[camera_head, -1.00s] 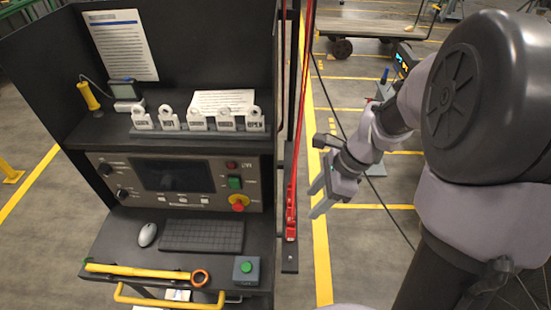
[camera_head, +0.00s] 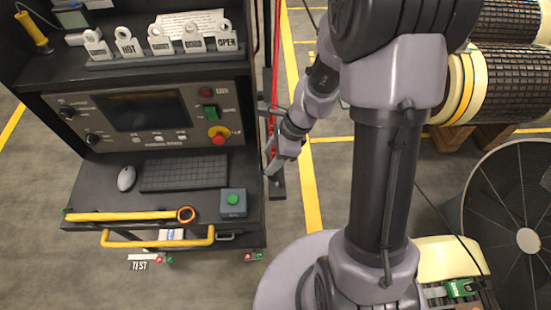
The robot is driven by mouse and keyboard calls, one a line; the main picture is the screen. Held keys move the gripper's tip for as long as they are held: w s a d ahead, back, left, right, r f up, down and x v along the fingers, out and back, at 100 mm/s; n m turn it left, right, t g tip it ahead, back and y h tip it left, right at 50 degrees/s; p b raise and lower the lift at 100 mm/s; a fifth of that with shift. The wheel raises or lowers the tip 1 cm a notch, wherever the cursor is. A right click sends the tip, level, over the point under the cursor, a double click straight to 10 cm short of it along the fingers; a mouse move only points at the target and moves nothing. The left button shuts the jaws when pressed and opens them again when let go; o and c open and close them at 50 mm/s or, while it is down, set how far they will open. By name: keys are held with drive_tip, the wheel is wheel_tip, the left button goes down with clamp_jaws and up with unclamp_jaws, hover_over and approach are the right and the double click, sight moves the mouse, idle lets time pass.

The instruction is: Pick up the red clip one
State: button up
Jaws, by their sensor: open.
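Red cables (camera_head: 277,62) hang down along the right side of the dark console. The red clips at their lower end are mostly hidden behind my gripper and wrist, so I cannot tell one clip from another. My gripper (camera_head: 271,166) is open beside the console's right edge, in front of the lower part of the red cables. I cannot tell whether it touches them. Nothing shows between its fingers.
The console desk (camera_head: 108,180) holds a keyboard (camera_head: 184,173), a mouse (camera_head: 126,178), a yellow-handled tool (camera_head: 125,215) and a green-button box (camera_head: 233,203). A shelf above carries several label tags (camera_head: 158,42). Large rotors (camera_head: 500,80) stand at the right.

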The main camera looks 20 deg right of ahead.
clamp_jaws()
drive_tip(key=shift+r, duration=0.15)
